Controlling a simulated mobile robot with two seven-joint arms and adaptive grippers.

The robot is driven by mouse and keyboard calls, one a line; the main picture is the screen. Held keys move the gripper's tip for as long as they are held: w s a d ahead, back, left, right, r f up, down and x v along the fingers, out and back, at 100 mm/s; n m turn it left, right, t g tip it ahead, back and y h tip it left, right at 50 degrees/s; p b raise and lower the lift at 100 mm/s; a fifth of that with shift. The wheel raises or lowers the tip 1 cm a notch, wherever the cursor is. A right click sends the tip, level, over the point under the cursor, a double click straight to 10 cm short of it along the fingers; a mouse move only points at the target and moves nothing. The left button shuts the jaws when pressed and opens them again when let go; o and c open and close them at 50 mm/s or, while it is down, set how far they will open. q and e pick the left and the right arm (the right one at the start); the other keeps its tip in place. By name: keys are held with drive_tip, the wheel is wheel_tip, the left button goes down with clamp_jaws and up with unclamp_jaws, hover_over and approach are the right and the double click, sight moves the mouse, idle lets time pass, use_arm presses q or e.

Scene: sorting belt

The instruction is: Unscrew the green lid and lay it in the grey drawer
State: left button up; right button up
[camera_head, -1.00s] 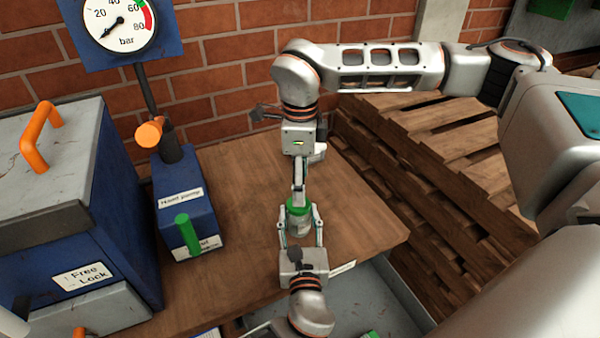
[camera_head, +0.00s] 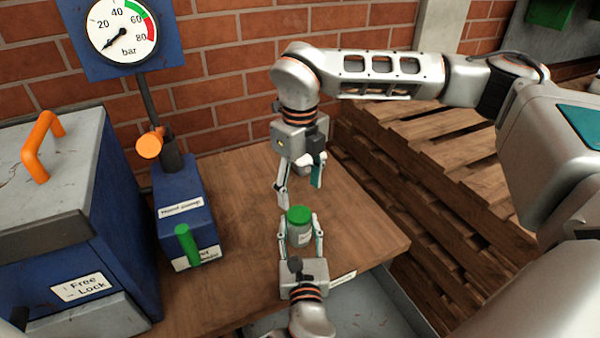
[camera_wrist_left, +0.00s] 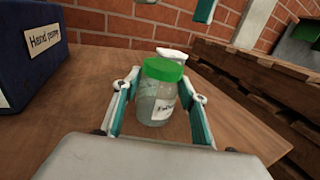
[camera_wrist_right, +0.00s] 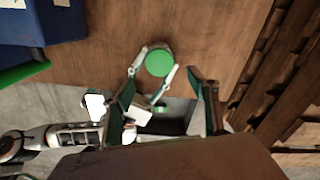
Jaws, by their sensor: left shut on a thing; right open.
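A clear jar with a white label (camera_head: 300,238) stands upright over the wooden table, its green lid (camera_head: 299,214) on top. It also shows in the left wrist view (camera_wrist_left: 155,108), with its lid (camera_wrist_left: 163,69) on the mouth. My left gripper (camera_head: 300,232) is shut on the jar's body from the near side. My right gripper (camera_head: 300,194) is open and empty, above and behind the lid, apart from it. In the right wrist view the lid (camera_wrist_right: 159,64) lies beyond the open fingers.
A blue hand pump (camera_head: 187,220) with a green handle stands left of the jar. A blue cabinet with a grey top (camera_head: 40,160) is further left. A pressure gauge (camera_head: 122,30) is behind. A small white object (camera_head: 303,166) stands behind the jar. Wooden pallets (camera_head: 440,160) are at right.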

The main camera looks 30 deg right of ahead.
sight(300, 214)
wheel_tip(300, 214, down, 7)
drive_tip(key=shift+r, duration=0.1)
idle(0.4)
drive_tip(key=c, duration=1.5)
drive_tip(key=n, duration=0.5)
drive_tip(key=shift+n, duration=0.4)
